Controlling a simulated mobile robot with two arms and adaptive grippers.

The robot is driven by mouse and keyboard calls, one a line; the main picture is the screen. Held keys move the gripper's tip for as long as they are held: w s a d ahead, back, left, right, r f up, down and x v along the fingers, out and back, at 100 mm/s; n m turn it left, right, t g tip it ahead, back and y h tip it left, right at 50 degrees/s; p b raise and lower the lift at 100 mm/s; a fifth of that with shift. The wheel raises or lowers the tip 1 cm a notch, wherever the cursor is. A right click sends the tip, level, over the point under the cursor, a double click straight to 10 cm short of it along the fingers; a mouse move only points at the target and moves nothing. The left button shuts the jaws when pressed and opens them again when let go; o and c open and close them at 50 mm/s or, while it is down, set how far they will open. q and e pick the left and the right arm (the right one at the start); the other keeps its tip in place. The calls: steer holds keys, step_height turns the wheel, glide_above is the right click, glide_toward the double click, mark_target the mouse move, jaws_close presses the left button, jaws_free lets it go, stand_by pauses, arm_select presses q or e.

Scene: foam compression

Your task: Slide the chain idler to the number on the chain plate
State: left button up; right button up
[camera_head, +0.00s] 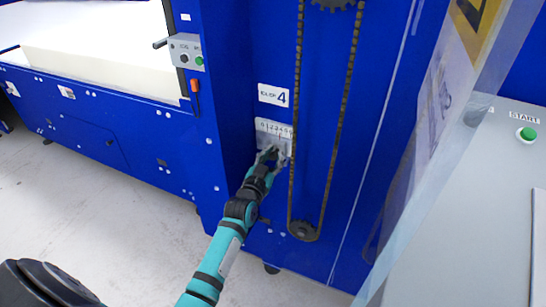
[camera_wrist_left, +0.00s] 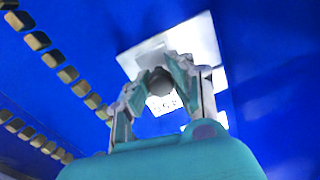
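The chain plate (camera_head: 273,126), a light plate with a row of numbers, is fixed to the blue machine face. Above it a white sign (camera_head: 273,95) reads "IDLER 4". My left gripper (camera_head: 274,154) is in front of the plate's lower part, with its fingers apart. In the left wrist view, a round grey knob (camera_wrist_left: 161,82), apparently the chain idler's, lies between the fingertips of that gripper (camera_wrist_left: 163,68). I cannot tell whether they touch it. The printed numbers also show in the wrist view (camera_wrist_left: 163,104). The knob's exact number is hidden. My right gripper is not in view.
A long dark chain (camera_head: 346,95) runs just right of the plate, over an upper sprocket and a lower sprocket (camera_head: 303,230). A grey switch box (camera_head: 186,52) stands at upper left. A clear panel and a green START button (camera_head: 527,134) are at right.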

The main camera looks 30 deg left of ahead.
arm_select(q)
jaws_close()
steer(key=shift+d+r+p, duration=0.1)
steer(key=shift+d+p, duration=0.1)
steer(key=shift+p, duration=0.3)
steer(key=o, duration=0.8)
jaws_free()
steer(key=shift+s, duration=0.1)
steer(key=s, duration=0.4)
steer(key=s+d, duration=0.1)
steer(key=s, duration=0.6)
steer(key=shift+s+d, duration=0.25)
steer(key=shift+s, duration=0.15)
